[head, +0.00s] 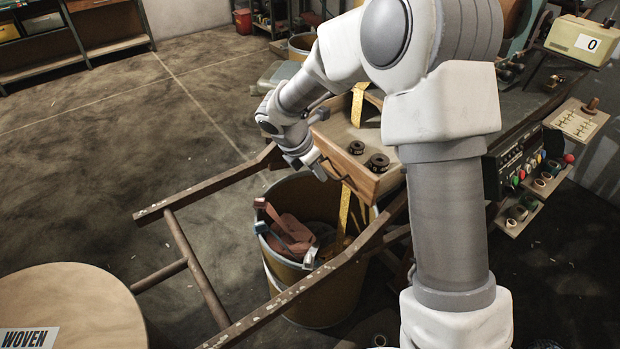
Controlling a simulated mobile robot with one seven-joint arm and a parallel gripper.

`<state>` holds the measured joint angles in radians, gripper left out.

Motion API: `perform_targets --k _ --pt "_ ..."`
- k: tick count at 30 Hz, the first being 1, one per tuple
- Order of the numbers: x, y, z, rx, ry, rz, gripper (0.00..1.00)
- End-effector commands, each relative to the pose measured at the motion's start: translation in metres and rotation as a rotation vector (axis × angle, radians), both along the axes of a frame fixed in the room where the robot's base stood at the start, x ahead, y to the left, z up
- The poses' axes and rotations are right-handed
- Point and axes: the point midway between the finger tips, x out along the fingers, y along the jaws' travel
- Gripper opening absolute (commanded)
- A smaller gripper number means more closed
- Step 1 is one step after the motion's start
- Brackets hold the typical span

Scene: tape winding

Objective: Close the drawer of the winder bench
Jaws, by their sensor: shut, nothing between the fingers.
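The wooden drawer (352,158) of the winder bench (517,100) stands pulled out to the left, with two small dark reels (376,162) in its front part. A dark bar handle shows on its front face. My gripper (312,172) is at the drawer's front, close to the handle. Its fingers are small and shut with nothing held. I cannot tell if they touch the handle. My arm hides the drawer's back part and where it enters the bench.
A wooden frame with long rails (190,267) stands in front. A bucket (312,304) holding reddish-brown pieces sits below the drawer. A round wooden top (70,300) is at lower left. A control panel (517,166) hangs at right. Open floor lies to the left.

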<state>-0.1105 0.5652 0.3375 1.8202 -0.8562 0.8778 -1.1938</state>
Motion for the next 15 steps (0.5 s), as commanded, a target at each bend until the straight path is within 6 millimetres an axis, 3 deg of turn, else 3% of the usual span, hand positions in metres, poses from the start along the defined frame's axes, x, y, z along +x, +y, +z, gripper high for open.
perform_targets --k 15 --pt "0.0039 -0.0064 0.0021 0.0 0.0 -0.001 0.0"
